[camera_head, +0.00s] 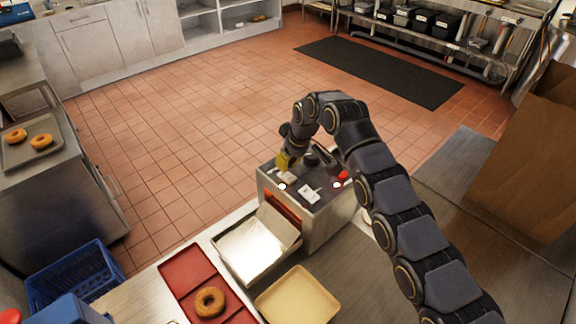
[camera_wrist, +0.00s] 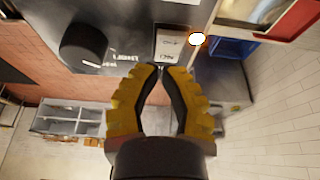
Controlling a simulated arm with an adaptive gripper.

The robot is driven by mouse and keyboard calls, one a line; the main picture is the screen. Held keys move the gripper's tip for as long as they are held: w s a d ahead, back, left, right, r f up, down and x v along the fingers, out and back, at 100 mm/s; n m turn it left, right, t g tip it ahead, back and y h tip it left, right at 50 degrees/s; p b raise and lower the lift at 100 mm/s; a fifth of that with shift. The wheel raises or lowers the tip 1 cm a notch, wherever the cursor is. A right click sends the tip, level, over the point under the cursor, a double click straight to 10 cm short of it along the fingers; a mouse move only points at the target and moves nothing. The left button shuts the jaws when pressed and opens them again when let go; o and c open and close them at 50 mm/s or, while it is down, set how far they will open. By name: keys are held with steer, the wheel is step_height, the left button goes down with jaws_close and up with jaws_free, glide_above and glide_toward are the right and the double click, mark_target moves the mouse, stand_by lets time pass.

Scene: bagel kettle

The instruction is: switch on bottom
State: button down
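A steel toaster oven (camera_head: 325,222) stands on the counter, with a dark control panel on its top. One white switch (camera_head: 287,177) is at the panel's left end, partly hidden by my gripper (camera_head: 284,163). A second white switch (camera_head: 308,194) sits nearer the front edge. In the wrist view, a white rocker switch (camera_wrist: 171,45) with lettering lies just beyond the tips of my gripper (camera_wrist: 162,69). The yellow fingers come together at the tips, with nothing visible between them. Whether the tips touch the switch is unclear.
A white light (camera_wrist: 197,39) glows beside the switch, and a black knob (camera_wrist: 83,47) stands up left of it. A red button (camera_head: 342,175) is on the panel's right. A bagel (camera_head: 210,301) on a red tray (camera_head: 188,269) and a beige tray (camera_head: 298,297) lie in front.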

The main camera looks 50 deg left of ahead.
mark_target(289, 174)
step_height(289, 174, up, 13)
steer(key=shift+d, duration=0.3)
steer(key=shift+f, duration=0.1)
stand_by(0.4)
steer(key=w+d+r+m+t+h, duration=0.25)
steer(key=w+d+m, duration=0.5)
steer(key=d, duration=0.75)
steer(key=d+r+m+g+h, duration=0.1)
steer(key=d+r+m+h, duration=0.2)
steer(key=d, duration=1.4)
steer(key=s+d+m+g, duration=0.1)
steer(key=s+d+m, duration=0.4)
steer(key=s+d, duration=0.55)
steer(key=s+d+f+m+g+y, duration=0.1)
steer(key=s+d+f, duration=0.2)
steer(key=s, duration=0.6)
steer(key=s+d+f+m+g, duration=0.1)
steer(key=s+d+f, duration=0.3)
steer(key=s, duration=0.5)
steer(key=shift+d+f+y, duration=0.15)
steer(key=shift+f+y, duration=0.2)
steer(key=shift+f, duration=0.05)
